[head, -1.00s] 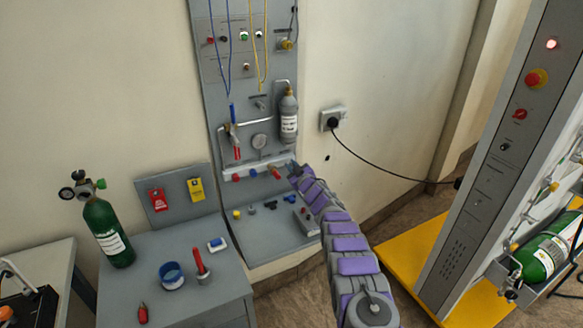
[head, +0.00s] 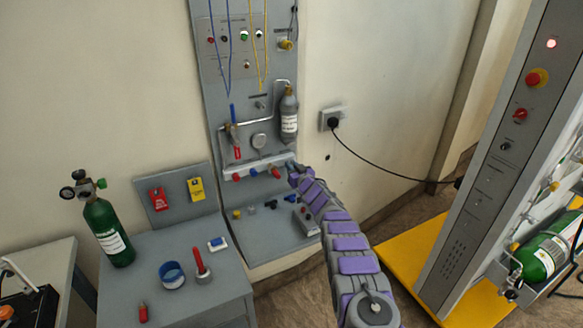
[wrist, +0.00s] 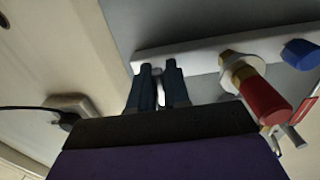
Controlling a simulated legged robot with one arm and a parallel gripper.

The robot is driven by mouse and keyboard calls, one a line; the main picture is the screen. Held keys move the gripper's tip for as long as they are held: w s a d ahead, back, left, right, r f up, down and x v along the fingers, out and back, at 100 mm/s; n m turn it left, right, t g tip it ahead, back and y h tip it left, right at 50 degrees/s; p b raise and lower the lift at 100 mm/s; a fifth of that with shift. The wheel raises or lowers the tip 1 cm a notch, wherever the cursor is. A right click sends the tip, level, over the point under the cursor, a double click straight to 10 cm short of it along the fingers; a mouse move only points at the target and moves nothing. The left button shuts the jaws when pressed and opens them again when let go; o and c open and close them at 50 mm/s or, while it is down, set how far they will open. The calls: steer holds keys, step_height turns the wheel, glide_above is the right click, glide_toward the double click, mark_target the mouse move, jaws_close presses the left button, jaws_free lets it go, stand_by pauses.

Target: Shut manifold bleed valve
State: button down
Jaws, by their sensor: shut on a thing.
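The manifold is a pale bar (head: 243,169) across the grey panel, and it also shows in the wrist view (wrist: 205,53). My gripper (head: 290,168) is at the bar's right end in the head view. In the wrist view my gripper's two dark fingers (wrist: 160,82) close around a small pale part (wrist: 159,88) at the bar's end, likely the bleed valve's handle. The fingers hide most of it, so I cannot tell its angle. A red knob with a brass collar (wrist: 262,95) and a blue knob (wrist: 300,53) sit farther along the bar.
A grey cylinder (head: 289,115) hangs above my gripper. A grey box (head: 307,220) and several small fittings lie on the shelf below. A black plug (head: 333,122) and cable are on the wall to the right. A green cylinder (head: 104,232) stands far left.

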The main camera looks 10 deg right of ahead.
steer(key=shift+f, duration=0.4)
steer(key=c, duration=1.2)
jaws_free()
steer(key=shift+w, duration=0.1)
steer(key=shift+c, duration=0.2)
steer(key=shift+o, duration=0.3)
steer(key=shift+r, duration=0.25)
steer(key=p+v, duration=0.5)
steer(key=v, duration=1.2)
steer(key=shift+d, duration=0.15)
